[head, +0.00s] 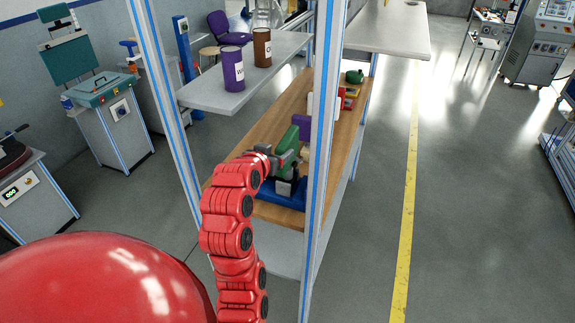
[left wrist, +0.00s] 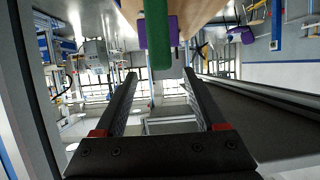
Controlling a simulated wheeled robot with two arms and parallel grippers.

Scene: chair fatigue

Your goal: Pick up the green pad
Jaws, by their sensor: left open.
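The green pad (head: 290,138) stands on the wooden shelf board, in front of a purple block (head: 303,130). In the left wrist view, which looks upside down, the green pad (left wrist: 157,35) is a tall narrow shape at the top centre, with the purple block (left wrist: 174,32) behind it. My left gripper (head: 290,157) is beside the near side of the pad; it also shows in the left wrist view (left wrist: 160,74). Its two fingers are wide apart and nothing is held. The pad lines up with the gap between them; I cannot tell whether they touch it. My right gripper is not in view.
A blue item (head: 285,192) lies on the wooden board (head: 265,213) below my gripper. A rack post (head: 322,150) stands close on the right. The upper grey shelf (head: 215,92) holds a purple can (head: 233,70) and a brown can (head: 262,48).

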